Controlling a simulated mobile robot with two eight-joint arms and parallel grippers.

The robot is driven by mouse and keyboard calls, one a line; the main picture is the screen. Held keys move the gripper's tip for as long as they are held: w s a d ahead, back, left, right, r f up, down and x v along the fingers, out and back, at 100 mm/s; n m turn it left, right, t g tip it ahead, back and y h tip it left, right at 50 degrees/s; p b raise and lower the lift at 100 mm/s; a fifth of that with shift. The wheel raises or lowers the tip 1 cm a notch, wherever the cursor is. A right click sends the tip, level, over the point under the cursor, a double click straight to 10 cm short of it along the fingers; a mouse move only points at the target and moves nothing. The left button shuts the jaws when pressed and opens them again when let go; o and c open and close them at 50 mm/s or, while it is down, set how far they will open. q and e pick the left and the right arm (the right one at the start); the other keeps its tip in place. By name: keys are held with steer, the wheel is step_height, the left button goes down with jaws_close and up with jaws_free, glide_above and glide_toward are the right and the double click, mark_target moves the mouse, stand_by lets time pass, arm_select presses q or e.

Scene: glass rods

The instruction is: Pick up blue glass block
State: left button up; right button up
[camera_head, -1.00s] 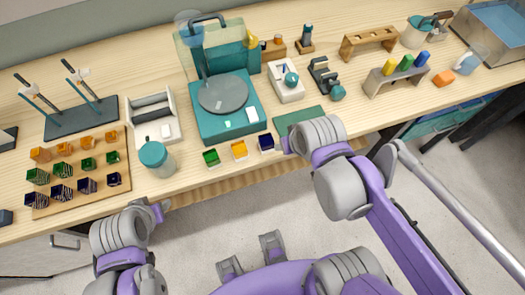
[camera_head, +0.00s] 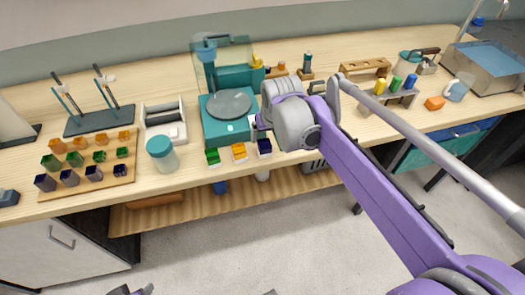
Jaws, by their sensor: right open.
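A dark blue glass block (camera_head: 264,146) sits near the front edge of the wooden table, at the right end of a row with a yellow block (camera_head: 239,151) and a green block (camera_head: 212,156). My right gripper (camera_head: 260,122) is open, just behind and above the blue block; its wrist hides much of the fingers, and I cannot tell whether they touch anything. More dark blue blocks (camera_head: 69,177) stand in the front row of a wooden board at left. Only a small part of my left arm's end (camera_head: 130,290) shows at the bottom edge.
A teal device with a round grey plate (camera_head: 230,104) stands behind the row. A teal-lidded jar (camera_head: 161,154) stands to its left. A wooden rack (camera_head: 365,68) and an orange block (camera_head: 434,103) are at right. Under the table is a wooden shelf (camera_head: 290,188).

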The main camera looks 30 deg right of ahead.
mark_target(265, 143)
steer(key=x, duration=0.7)
steer(key=shift+w+f+b, duration=0.2)
steer(key=shift+f+b, duration=0.1)
steer(key=shift+b, duration=0.1)
steer(key=shift+c, duration=0.3)
jaws_close()
